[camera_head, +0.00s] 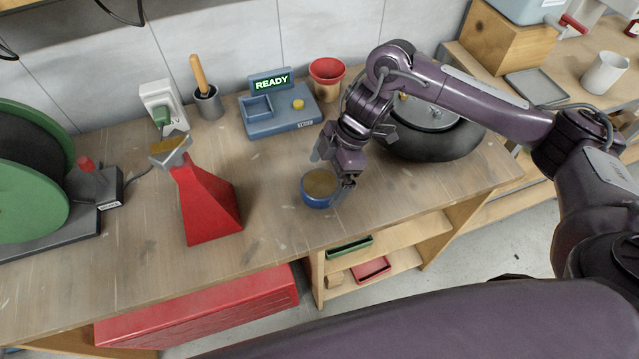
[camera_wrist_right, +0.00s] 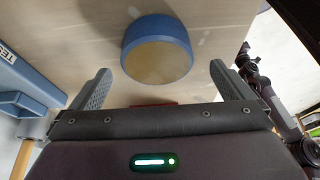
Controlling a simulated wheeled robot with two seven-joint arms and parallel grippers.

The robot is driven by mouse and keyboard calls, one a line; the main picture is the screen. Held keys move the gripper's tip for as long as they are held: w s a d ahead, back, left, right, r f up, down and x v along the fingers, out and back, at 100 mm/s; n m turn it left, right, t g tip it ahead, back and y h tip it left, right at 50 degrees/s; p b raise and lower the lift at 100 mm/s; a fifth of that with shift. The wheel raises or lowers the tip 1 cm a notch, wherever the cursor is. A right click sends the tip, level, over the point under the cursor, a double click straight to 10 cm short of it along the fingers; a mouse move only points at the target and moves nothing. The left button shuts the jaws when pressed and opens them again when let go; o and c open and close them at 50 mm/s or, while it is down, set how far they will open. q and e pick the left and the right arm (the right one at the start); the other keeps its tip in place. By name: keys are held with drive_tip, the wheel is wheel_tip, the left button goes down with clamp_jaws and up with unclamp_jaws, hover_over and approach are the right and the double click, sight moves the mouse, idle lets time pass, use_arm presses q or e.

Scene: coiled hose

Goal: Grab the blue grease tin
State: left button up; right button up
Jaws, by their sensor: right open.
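The blue grease tin (camera_head: 317,194) stands upright on the wooden bench near its front edge. It is round and short, with a blue side and a tan-brown top. My right gripper (camera_head: 331,172) is open and empty, close to the tin at its upper right in the head view. In the right wrist view the tin (camera_wrist_right: 157,47) lies ahead of the open fingers (camera_wrist_right: 161,76), roughly centred between them, and I see no finger touching it. My left gripper is not in view.
A red funnel-shaped piece (camera_head: 207,203) stands left of the tin. A blue tester reading READY (camera_head: 279,115) and a red pot (camera_head: 327,80) stand behind. A black tyre (camera_head: 432,138) lies to the right. A green reel (camera_head: 32,185) is far left.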

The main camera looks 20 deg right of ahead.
sight(321, 183)
drive_tip(key=p+x, duration=0.1)
drive_tip(key=x, duration=0.3)
drive_tip(key=shift+w+f, duration=0.15)
drive_tip(key=shift+c, duration=0.4)
drive_tip(key=c, duration=1.2)
drive_tip(key=shift+o, duration=0.2)
